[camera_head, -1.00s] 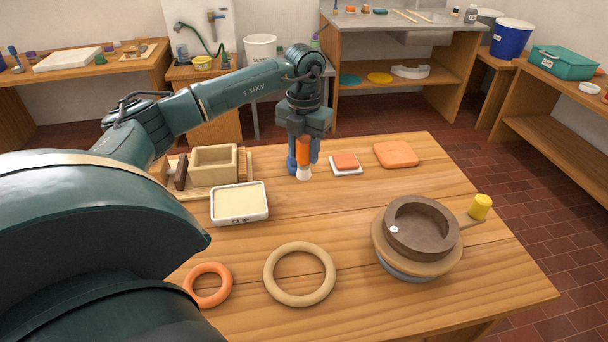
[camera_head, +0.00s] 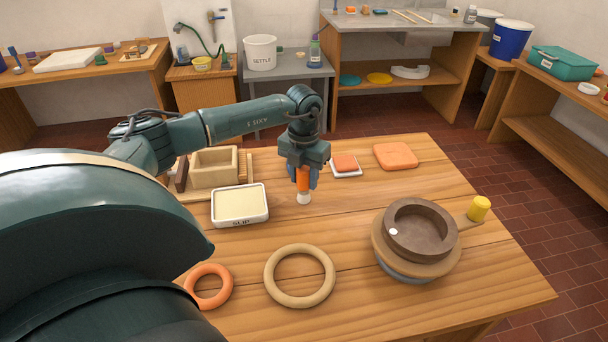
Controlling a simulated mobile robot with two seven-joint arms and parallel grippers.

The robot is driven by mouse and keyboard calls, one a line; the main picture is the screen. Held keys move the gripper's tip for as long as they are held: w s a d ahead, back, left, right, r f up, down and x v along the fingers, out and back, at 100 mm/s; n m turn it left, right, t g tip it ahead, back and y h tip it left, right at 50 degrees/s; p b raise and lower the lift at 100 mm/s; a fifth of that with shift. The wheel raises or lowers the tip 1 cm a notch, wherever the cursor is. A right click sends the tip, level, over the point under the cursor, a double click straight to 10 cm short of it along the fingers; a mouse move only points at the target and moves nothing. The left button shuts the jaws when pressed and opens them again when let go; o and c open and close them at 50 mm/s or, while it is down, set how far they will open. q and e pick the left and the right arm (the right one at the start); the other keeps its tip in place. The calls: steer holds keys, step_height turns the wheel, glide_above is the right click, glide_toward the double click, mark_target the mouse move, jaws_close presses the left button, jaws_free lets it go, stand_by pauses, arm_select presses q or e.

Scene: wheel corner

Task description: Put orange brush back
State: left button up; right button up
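The orange brush (camera_head: 303,181) is upright, with its white tip pointing down. It is between the blue fingers of my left gripper (camera_head: 304,176), which is shut on it. The white tip is at or just above the table, right of the white slip tray (camera_head: 240,206); I cannot tell whether it touches. The gripper hides the upper part of the brush. An orange ring (camera_head: 208,286) and a larger tan ring (camera_head: 299,275) lie flat at the front of the table. My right gripper is not in view.
A wooden box (camera_head: 214,167) stands behind the slip tray. A small white tile with an orange block (camera_head: 345,162) and an orange slab (camera_head: 395,156) lie right of the gripper. A round wheel with a brown bowl (camera_head: 421,230) stands at right. The table's middle is clear.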

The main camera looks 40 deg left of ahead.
arm_select(q)
steer(key=o, duration=0.4)
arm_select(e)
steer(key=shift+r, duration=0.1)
arm_select(q)
steer(key=shift+o, duration=0.2)
steer(key=shift+r, duration=0.15)
steer(key=r, duration=0.4)
steer(key=r+b, duration=0.1)
steer(key=r, duration=0.3)
steer(key=s+r, duration=0.1)
steer(key=r, duration=0.3)
steer(key=shift+a, duration=0.3)
steer(key=shift+r, duration=0.45)
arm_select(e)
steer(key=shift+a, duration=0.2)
arm_select(q)
steer(key=shift+s, duration=0.1)
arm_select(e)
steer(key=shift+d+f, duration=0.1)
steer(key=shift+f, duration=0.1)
